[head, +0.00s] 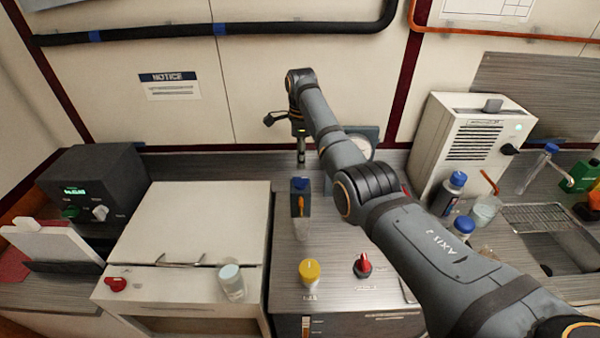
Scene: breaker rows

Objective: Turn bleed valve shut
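A yellow knob (309,270) and a red knob (362,265) stand on the counter near its front edge. Another red knob (116,284) sits on the front left of the white cabinet. The labels by the knobs are too small to read, so I cannot tell which one is the bleed valve. My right gripper (301,158) points down near the back wall, well behind the yellow and red knobs and apart from them. Its fingers are small and seen nearly edge-on, so their opening does not show. My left gripper is out of view.
A clear cup (231,283) is on the white cabinet (195,215). Bottles and a vented white unit (475,140) stand at right, beyond my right arm.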

